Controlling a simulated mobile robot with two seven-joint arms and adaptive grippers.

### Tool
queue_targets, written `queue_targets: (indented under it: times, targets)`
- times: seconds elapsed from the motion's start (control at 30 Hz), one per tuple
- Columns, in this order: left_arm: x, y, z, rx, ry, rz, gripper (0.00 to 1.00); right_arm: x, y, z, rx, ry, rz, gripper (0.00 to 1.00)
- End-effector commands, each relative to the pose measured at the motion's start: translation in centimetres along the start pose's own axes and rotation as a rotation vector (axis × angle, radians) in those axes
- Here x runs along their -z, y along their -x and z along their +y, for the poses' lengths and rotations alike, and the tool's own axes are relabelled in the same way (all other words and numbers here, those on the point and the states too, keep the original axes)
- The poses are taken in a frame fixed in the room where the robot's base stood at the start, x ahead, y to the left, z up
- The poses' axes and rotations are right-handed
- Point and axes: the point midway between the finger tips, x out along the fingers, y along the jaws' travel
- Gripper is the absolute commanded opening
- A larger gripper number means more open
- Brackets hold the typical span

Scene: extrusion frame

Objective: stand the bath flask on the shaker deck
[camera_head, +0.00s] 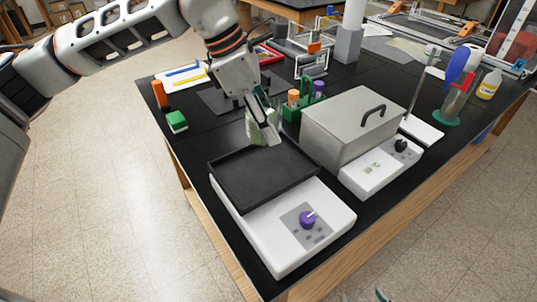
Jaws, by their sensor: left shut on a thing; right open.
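The bath flask (254,131), pale and greenish, is in my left gripper (264,122) at the far edge of the shaker. The gripper's fingers hide part of it. The shaker deck (258,178) is a black, low-rimmed tray on a white base with a purple knob, and its surface is empty. The flask appears at or just above the deck's far rim; I cannot tell whether it touches. Only the tips of my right gripper (394,297) show at the bottom edge, apart and empty, well in front of the bench.
A grey lidded water bath (353,122) stands close to the right of the deck. Behind are a green tube rack (291,111) and a dark mat (222,98). A green block (176,121) and an orange item (160,94) stand at left. A stand (424,130) is at right.

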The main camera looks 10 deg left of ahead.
Motion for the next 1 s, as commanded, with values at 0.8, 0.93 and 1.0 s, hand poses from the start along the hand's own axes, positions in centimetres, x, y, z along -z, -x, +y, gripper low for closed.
queue_targets:
  times: [0.8, 0.93, 1.0]
  targets:
    - [3.6, -8.7, 0.0, 0.0, 0.0, -0.001, 0.16, 1.2, 0.4, 0.2, -0.002, 0.0, 0.008, 0.59]
    - [3.6, -8.8, 0.1, -0.002, -0.001, -0.002, 0.16, 1.3, 0.4, 0.2, -0.002, 0.0, 0.009, 0.59]
    - [3.6, -8.8, 0.0, -0.002, -0.001, -0.001, 0.16, 1.3, 0.4, 0.2, -0.002, 0.0, 0.009, 0.59]
